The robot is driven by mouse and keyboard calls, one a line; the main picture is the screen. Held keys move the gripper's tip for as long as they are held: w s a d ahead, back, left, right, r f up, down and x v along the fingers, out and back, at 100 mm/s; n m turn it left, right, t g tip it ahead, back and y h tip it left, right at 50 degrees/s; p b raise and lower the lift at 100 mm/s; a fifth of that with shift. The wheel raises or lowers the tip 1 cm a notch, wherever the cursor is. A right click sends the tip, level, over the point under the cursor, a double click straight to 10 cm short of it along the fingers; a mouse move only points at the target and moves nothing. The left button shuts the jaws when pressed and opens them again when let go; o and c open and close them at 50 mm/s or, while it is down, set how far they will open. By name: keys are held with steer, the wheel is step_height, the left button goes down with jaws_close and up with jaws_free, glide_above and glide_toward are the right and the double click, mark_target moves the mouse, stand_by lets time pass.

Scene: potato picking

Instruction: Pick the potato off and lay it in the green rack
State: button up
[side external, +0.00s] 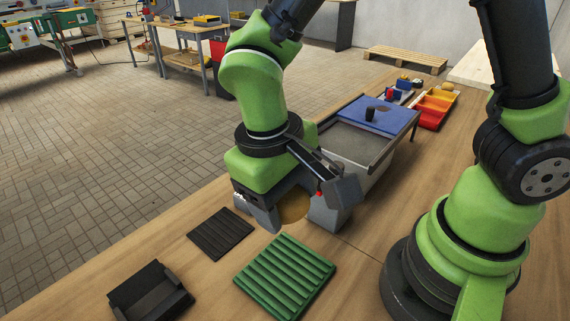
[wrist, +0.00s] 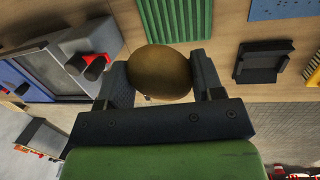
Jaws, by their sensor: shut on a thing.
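The brown potato (side external: 294,208) is between the jaws of my gripper (side external: 288,213), which is shut on it. In the wrist view the potato (wrist: 159,73) fills the gap between the two fingers (wrist: 160,80). The green rack (side external: 285,277) lies flat on the wooden table, in front of and below my gripper in the side view. Its ridged top is empty. It also shows at the top of the wrist view (wrist: 176,20). The potato is apart from the rack; its lower edge is partly covered by a finger in the side view.
A black ridged mat (side external: 221,234) and a black tray (side external: 151,293) lie left of the rack. A grey machine with a blue top (side external: 375,115) stands behind my gripper. Red and orange bins (side external: 433,108) are farther back. Bare wood surrounds the rack.

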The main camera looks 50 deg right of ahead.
glide_toward(289, 270)
steer(key=f, duration=0.3)
steer(key=d+f, duration=0.1)
steer(key=f, duration=0.1)
steer(key=shift+s, duration=0.3)
steer(key=shift+f, duration=0.15)
steer(key=shift+f, duration=0.4)
steer(key=o, duration=1.1)
steer(key=r, duration=0.3)
steer(key=a+r, duration=0.1)
steer(key=r, duration=0.2)
steer(key=w+r, duration=0.1)
steer(key=r, duration=0.3)
steer(key=shift+a, duration=0.25)
